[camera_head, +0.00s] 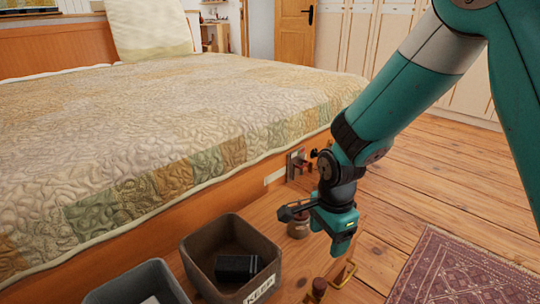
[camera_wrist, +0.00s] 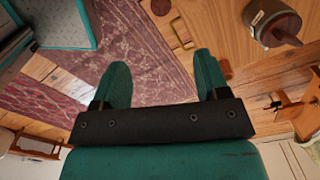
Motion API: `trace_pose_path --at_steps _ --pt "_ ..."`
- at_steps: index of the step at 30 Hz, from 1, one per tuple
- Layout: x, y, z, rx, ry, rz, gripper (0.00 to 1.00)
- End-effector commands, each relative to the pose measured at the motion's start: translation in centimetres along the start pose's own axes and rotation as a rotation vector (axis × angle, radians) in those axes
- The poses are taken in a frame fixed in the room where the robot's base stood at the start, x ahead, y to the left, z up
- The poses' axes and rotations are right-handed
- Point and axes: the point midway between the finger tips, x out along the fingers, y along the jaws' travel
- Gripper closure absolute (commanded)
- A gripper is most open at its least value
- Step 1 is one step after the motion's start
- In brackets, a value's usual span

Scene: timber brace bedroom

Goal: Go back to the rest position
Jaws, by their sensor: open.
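My gripper (camera_head: 338,232) hangs at the end of my arm, pointing down over the wooden surface beside the bed. In the wrist view its two teal fingers stand apart (camera_wrist: 163,72), with nothing between them. A small round brown pot (camera_head: 297,228) stands close by, to the left of my gripper and partly hidden by it in the head view. In the wrist view a round pot with a brown knob (camera_wrist: 272,24) shows at the upper right, clear of the fingers.
A grey bin (camera_head: 270,245) labelled KEEP holds a black box (camera_head: 237,268). Another grey bin (camera_head: 115,288) is at the lower left. Brass handles (camera_head: 344,274) and a knob lie near the front. The quilted bed (camera_head: 170,130) borders the left. Wooden floor (camera_head: 435,170) and a patterned rug (camera_head: 455,270) are right.

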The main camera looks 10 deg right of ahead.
Motion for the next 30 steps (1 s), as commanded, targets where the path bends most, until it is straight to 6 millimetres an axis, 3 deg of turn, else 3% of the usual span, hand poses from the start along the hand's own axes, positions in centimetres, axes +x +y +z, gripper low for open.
trace_pose_path --at_steps 5,9,12,22,24,30 --pt "-4.8 1.8 1.9 -0.306 -0.066 -0.046 0.32" --pt "-10.6 5.5 4.6 -0.784 -0.138 -0.133 0.32" --pt "-13.5 8.4 6.1 -1.100 -0.163 -0.200 0.32" --pt "-18.9 16.5 9.4 -1.898 -0.138 -0.400 0.32" --pt "-21.4 16.5 9.4 -1.911 -0.143 -0.398 0.32" --pt "-26.2 16.4 9.4 -1.906 -0.144 -0.396 0.32"
